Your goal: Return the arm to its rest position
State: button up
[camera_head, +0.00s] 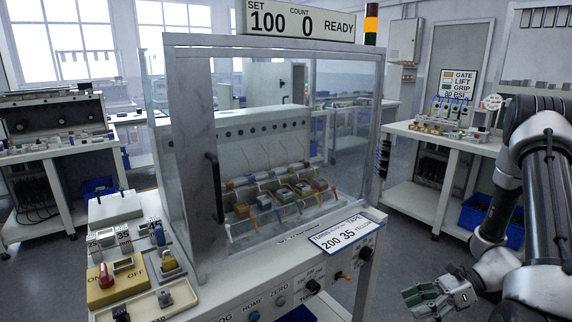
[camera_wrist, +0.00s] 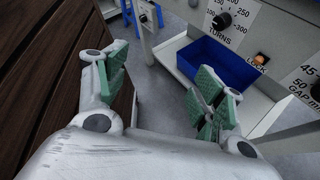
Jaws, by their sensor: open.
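My gripper (camera_head: 436,293) is at the lower right of the head view, low in front of the machine's right side. In the wrist view my gripper (camera_wrist: 160,92) shows its two green-padded fingers spread wide with nothing between them. My arm comes down from the right edge of the head view, bent at the elbow, with the gripper pointing left.
A glass-walled machine (camera_head: 275,150) with a door handle and a front control panel (camera_head: 300,290) stands left of my gripper. A blue bin (camera_wrist: 215,60) sits below its knobs. A workbench (camera_head: 440,137) is behind my arm. Grey floor (camera_head: 385,250) is clear between them.

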jog(key=s+d+r+n+g+h, duration=0.1)
jog(key=s+d+r+n+h, duration=0.15)
jog(key=r+n, duration=0.4)
jog(key=s+d+r+n+h, duration=0.1)
jog(key=s+r+n+h, duration=0.3)
jog(key=r, duration=0.3)
jog(key=s+d+r+n+g+h, duration=0.1)
jog(key=s+d+r+n+h, duration=0.1)
jog(key=r+n+h, duration=0.35)
jog(key=s+a+r+n+t, duration=0.1)
jog(key=s+r+n+t, duration=0.1)
jog(key=r, duration=0.5)
jog(key=s+a+r+n+t, duration=0.1)
jog(key=a+r+n+t, duration=0.1)
jog(key=r, duration=0.5)
jog(key=n+t, duration=0.1)
jog(key=t, duration=0.1)
jog(key=shift+s+r+n+t+h, duration=0.3)
jog(key=shift+s+r+n, duration=0.1)
